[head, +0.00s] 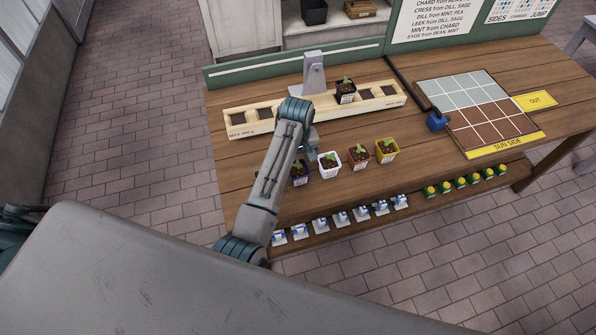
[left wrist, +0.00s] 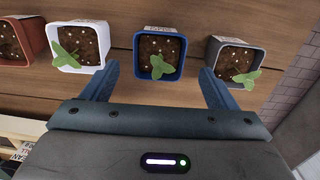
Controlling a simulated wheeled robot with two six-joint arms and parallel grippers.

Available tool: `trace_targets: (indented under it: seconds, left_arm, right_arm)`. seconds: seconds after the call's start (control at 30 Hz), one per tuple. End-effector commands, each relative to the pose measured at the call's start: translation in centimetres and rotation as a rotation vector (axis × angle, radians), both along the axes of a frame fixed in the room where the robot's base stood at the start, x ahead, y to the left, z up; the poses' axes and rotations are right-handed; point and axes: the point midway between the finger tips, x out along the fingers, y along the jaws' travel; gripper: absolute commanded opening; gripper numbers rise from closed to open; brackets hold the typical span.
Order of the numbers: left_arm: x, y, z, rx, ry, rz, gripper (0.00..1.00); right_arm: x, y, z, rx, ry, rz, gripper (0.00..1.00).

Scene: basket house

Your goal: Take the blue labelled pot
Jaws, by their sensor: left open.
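The blue pot (left wrist: 158,66) with a green seedling is in the left wrist view, between the two fingers of my left gripper (left wrist: 160,72). The fingers are open, one at each side of the pot. In the head view the blue pot (head: 299,180) stands on the wooden table, partly hidden by my left arm. My left gripper (head: 309,142) is mostly hidden behind its own wrist there. My right gripper is not in view.
A white pot (head: 329,171) stands beside the blue one, then terracotta (head: 358,162) and yellow (head: 387,156) pots. A grey pot (left wrist: 228,52) is on its other side. Behind is a wooden rack (head: 250,123) holding a black pot (head: 345,97). Blue-white items line the lower ledge.

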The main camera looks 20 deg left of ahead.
Motion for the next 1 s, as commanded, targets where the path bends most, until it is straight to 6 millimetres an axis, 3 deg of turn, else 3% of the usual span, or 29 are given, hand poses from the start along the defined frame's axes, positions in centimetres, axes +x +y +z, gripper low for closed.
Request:
trace_targets:
  seconds: [0.3,0.5,0.77,1.0]
  left_arm:
    - [-0.4,-0.4,-3.0,-0.001,0.004,0.000,0.81]
    - [-0.3,-0.4,-5.3,-0.001,0.001,0.000,0.81]
    - [-0.3,-0.4,-5.6,-0.001,-0.001,0.000,0.81]
    - [-0.3,-0.4,-5.6,0.000,-0.001,0.000,0.34]
  right_arm:
    - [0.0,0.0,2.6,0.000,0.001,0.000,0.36]
    - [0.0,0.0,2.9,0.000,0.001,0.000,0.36]
    - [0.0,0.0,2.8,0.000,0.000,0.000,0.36]
    - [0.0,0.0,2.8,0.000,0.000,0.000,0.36]
